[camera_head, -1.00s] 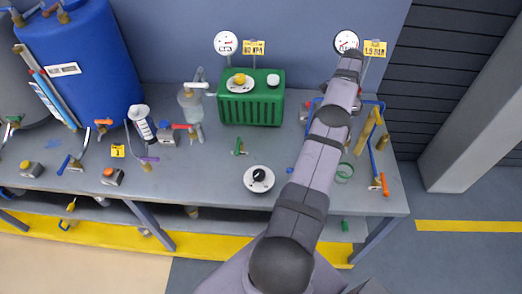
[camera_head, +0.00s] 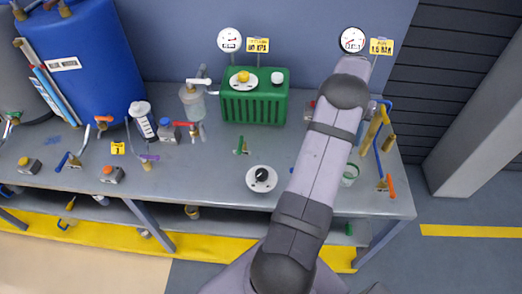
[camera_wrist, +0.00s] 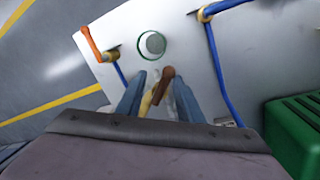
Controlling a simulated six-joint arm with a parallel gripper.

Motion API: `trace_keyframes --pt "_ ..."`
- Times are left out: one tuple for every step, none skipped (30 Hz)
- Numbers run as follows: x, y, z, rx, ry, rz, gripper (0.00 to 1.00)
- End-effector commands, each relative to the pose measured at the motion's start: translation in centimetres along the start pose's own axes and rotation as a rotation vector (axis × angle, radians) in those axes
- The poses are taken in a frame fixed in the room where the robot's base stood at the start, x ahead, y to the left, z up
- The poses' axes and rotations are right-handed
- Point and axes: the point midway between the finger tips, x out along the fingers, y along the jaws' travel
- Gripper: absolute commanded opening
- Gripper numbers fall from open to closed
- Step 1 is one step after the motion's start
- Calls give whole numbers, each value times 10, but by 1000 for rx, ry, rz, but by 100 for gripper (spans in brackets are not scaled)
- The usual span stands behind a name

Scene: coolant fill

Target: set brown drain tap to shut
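The brown tap handle (camera_wrist: 167,76) shows in the wrist view, with a brass-coloured body (camera_wrist: 149,100) below it. My gripper (camera_wrist: 159,92) has its two blue-grey fingers apart, one on each side of the tap. The handle stands in the gap near the fingertips, and I see space between it and the fingers. Contact is hard to judge. In the head view my arm covers the brown tap and my gripper.
A green-rimmed round cup or port (camera_wrist: 152,43) lies ahead of the fingers. An orange-handled tap (camera_wrist: 91,43) is at the bench edge, and a blue pipe (camera_wrist: 217,70) runs at the right. The green box (camera_wrist: 297,130) is close at lower right.

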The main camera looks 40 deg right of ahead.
Motion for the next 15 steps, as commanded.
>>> trace_keyframes --pt "0 3 1 -53 10 1 33" --pt "0 5 1 -87 17 1 33" --pt "0 7 1 -131 26 1 33" --pt "0 8 1 -164 33 1 33" --pt "-2 7 0 -176 39 1 33" --pt "-9 6 -1 -171 40 1 33" --pt "-15 6 -1 -169 42 1 33" --pt "-20 6 0 -169 40 1 33" --pt "-28 6 0 -169 40 0 33" --pt "-33 6 0 -168 40 0 33" --pt "-38 6 0 -168 39 0 33" --pt "-46 6 1 -167 39 0 33" --pt "-51 6 1 -167 40 0 33" --pt "-57 6 1 -167 38 0 33" --pt "-64 6 1 -166 39 0 33"
